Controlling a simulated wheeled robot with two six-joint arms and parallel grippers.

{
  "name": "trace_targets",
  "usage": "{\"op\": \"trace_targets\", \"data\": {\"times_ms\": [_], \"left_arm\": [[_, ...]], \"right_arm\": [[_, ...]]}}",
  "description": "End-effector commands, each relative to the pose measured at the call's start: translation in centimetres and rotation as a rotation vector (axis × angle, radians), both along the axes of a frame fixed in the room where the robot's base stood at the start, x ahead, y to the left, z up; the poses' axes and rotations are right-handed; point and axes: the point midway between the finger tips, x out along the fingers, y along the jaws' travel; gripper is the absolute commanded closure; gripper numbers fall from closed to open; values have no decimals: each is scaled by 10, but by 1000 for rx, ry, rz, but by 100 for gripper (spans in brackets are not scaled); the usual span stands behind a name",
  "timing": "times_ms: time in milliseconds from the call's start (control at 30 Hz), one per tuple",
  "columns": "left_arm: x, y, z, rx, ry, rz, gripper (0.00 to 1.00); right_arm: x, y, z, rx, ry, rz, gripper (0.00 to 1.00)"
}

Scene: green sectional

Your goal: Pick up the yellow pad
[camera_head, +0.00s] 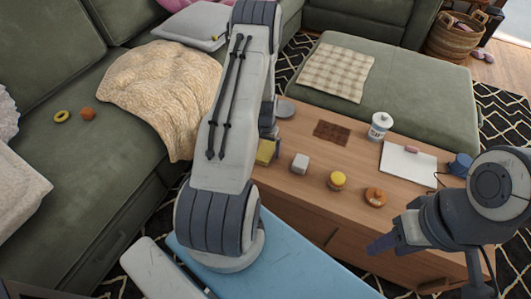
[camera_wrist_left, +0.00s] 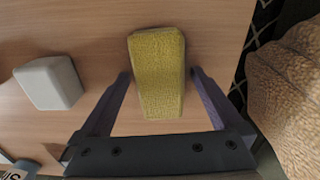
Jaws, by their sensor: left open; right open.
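The yellow pad (camera_head: 265,152) lies on the wooden table, partly hidden by my left arm in the head view. In the left wrist view the pad (camera_wrist_left: 157,65) is a fuzzy yellow block between the finger lines of my left gripper (camera_wrist_left: 161,76). The gripper is open, with a finger on either side of the pad and a visible gap at each side. My left gripper (camera_head: 268,131) is mostly hidden behind its own arm in the head view. My right gripper (camera_head: 385,243) is at the table's front right, away from the pad, and looks empty.
A pale grey block (camera_wrist_left: 50,82) sits beside the pad. A yellow-topped jar (camera_head: 337,181), an orange ring (camera_head: 375,195), a white canister (camera_head: 380,126), a notepad (camera_head: 408,162) and a blue mug (camera_head: 460,165) share the table. A green couch (camera_head: 60,150) with a beige blanket (camera_head: 160,85) stands left.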

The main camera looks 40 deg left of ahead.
Motion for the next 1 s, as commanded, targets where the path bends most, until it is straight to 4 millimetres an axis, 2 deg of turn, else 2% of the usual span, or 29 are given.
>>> {"op": "trace_targets", "data": {"times_ms": [167,200,367,400,633,767,867,1000], "left_arm": [[0,0,1,0,0,0,0],[0,0,1,0,0,0,15],[0,0,1,0,0,0,76],[0,0,1,0,0,0,80],[0,0,2,0,0,0,80],[0,0,9,0,-1,0,80],[0,0,20,0,-1,0,80],[1,1,47,2,-3,0,80]], "right_arm": [[0,0,0,0,0,0,50],[0,0,0,0,0,0,50],[0,0,0,0,0,0,50],[0,0,0,0,0,0,50],[0,0,1,0,0,0,50],[0,0,3,0,0,0,50],[0,0,7,0,0,0,50],[0,0,14,0,0,0,50]]}}
